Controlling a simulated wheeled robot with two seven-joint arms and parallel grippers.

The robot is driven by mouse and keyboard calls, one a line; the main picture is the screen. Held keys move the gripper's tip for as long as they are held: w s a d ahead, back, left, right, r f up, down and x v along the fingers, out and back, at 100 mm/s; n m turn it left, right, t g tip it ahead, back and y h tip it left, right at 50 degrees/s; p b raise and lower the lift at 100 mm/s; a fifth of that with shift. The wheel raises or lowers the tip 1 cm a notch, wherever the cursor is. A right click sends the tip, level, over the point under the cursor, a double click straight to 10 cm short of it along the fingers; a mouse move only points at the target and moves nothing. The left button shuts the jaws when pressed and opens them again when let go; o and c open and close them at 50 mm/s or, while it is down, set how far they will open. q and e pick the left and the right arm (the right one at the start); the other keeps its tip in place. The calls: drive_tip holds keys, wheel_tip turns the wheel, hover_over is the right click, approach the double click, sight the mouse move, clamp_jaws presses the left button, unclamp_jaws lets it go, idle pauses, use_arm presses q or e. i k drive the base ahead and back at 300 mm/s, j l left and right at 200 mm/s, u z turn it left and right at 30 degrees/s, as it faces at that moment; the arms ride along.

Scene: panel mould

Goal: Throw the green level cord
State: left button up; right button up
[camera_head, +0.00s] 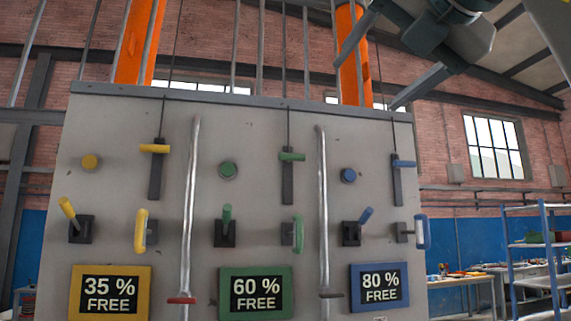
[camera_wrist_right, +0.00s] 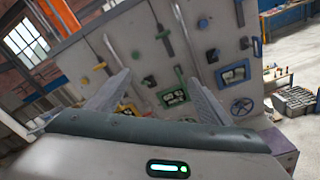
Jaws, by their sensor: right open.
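A grey panel (camera_head: 260,180) carries several controls in yellow, green and blue columns. In the green column, a green T-handle (camera_head: 291,156) sits on a dark slot with a thin cord running up from it. Below are a round green knob (camera_head: 228,170), a green lever (camera_head: 227,216) standing upright on a dark base, and a green loop handle (camera_head: 298,234). My right gripper (camera_head: 367,85) is open and empty at the upper right, in front of the panel's top edge. In the right wrist view its two fingers (camera_wrist_right: 160,77) spread apart, with the panel beyond. My left gripper does not show.
Two vertical bars (camera_head: 322,200) stand out from the panel beside the green column. Signs read 35 %, 60 % (camera_head: 282,293) and 80 % FREE. A blue shelf rack (camera_head: 547,235) and a workbench (camera_head: 462,282) stand to the right.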

sight(288, 157)
drive_tip(key=i+j, duration=0.2)
drive_tip(key=i, duration=0.4)
drive_tip(key=i+j, duration=0.15)
drive_tip(key=i, duration=0.45)
